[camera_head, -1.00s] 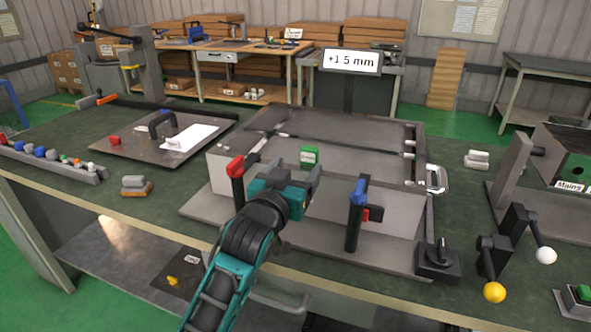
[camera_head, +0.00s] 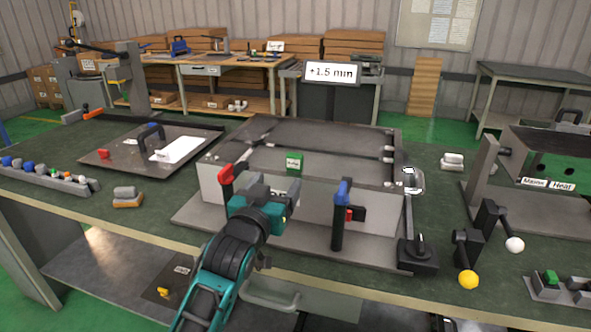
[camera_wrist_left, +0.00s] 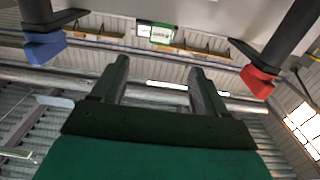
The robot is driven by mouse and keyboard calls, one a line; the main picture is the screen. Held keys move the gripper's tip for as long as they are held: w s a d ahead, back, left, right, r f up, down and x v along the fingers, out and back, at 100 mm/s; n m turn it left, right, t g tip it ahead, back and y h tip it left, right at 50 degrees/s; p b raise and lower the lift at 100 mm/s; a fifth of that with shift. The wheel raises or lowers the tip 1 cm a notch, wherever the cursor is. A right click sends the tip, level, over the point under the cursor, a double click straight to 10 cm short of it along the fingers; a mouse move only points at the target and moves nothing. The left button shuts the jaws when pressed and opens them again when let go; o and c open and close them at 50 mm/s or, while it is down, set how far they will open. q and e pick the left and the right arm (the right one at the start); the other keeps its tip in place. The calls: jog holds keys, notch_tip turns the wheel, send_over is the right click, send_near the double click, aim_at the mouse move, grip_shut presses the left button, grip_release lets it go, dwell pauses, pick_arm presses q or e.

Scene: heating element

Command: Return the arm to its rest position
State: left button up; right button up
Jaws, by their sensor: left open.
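My left arm comes up from the bottom of the head view, teal and black. Its gripper (camera_head: 268,193) is over the front of the grey fixture (camera_head: 300,250), between the red-topped post (camera_head: 227,180) and the blue-topped handle (camera_head: 342,200). In the left wrist view the two fingers of the gripper (camera_wrist_left: 155,82) stand apart with nothing between them. There the blue handle end (camera_wrist_left: 45,46) is at the left and the red one (camera_wrist_left: 258,82) at the right, both clear of the fingers. My right gripper is not in view.
A green block (camera_head: 294,163) sits on the fixture behind the gripper. A black knob box (camera_head: 418,254) and levers with yellow (camera_head: 468,280) and white (camera_head: 515,245) balls stand at the right. A plate with a black handle (camera_head: 152,138) lies at the left.

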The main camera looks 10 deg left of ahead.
pick_arm(q)
jog(key=s+f+g, duration=0.1)
jog(key=s+f, duration=0.2)
jog(key=f, duration=0.2)
jog(key=s+f+g, duration=0.1)
jog(key=s+f, duration=0.2)
jog(key=f, duration=0.2)
jog(key=s+f+m+g, duration=0.1)
jog(key=s+f, duration=0.2)
jog(key=f, duration=0.2)
jog(key=shift+s+a+f+h, duration=0.15)
jog(key=shift+s+h, duration=0.1)
jog(key=shift+h, duration=0.05)
jog(key=s+f+m+g, duration=0.1)
jog(key=s+f+g, duration=0.3)
jog(key=s+f, duration=0.8)
jog(key=s, duration=0.4)
jog(key=shift+s+f, duration=0.2)
jog(key=shift+a, duration=0.1)
